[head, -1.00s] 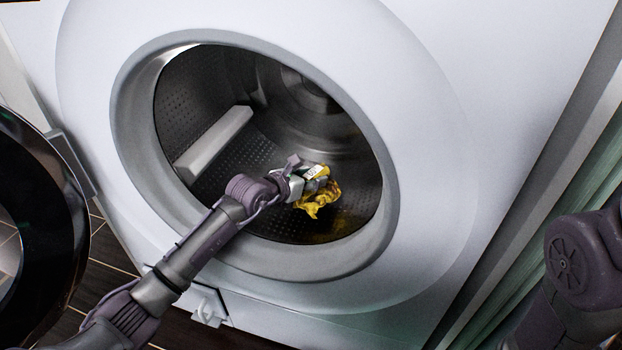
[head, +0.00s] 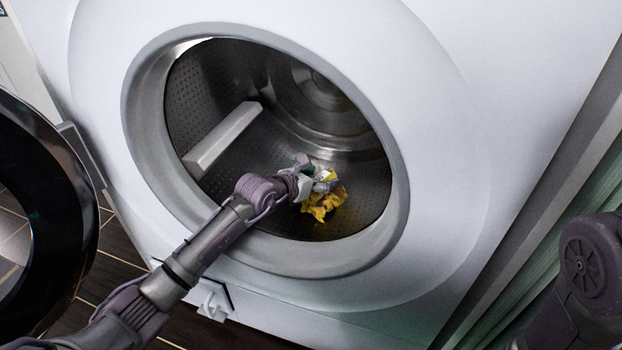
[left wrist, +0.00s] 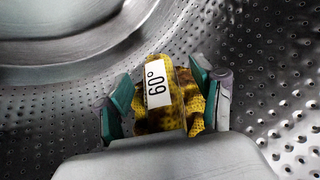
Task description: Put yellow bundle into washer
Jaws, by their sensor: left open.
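The yellow bundle (head: 322,206) lies low inside the drum of the washer (head: 440,130), just within its round opening. In the left wrist view the bundle (left wrist: 182,78) is crumpled and dark-spotted, with a white tag reading 60°. My left arm reaches through the opening, and my left gripper (head: 318,178) is at the bundle. In the left wrist view my left gripper (left wrist: 163,98) is open, with one green-padded finger on each side of the bundle. The bundle's underside is hidden. My right gripper is out of view; only part of the right arm shows at the right edge.
The washer's round door (head: 45,215) stands open at the left. The grey rim (head: 395,215) of the opening surrounds my left arm. A pale paddle (head: 222,140) sticks out from the drum wall. The rest of the drum is empty.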

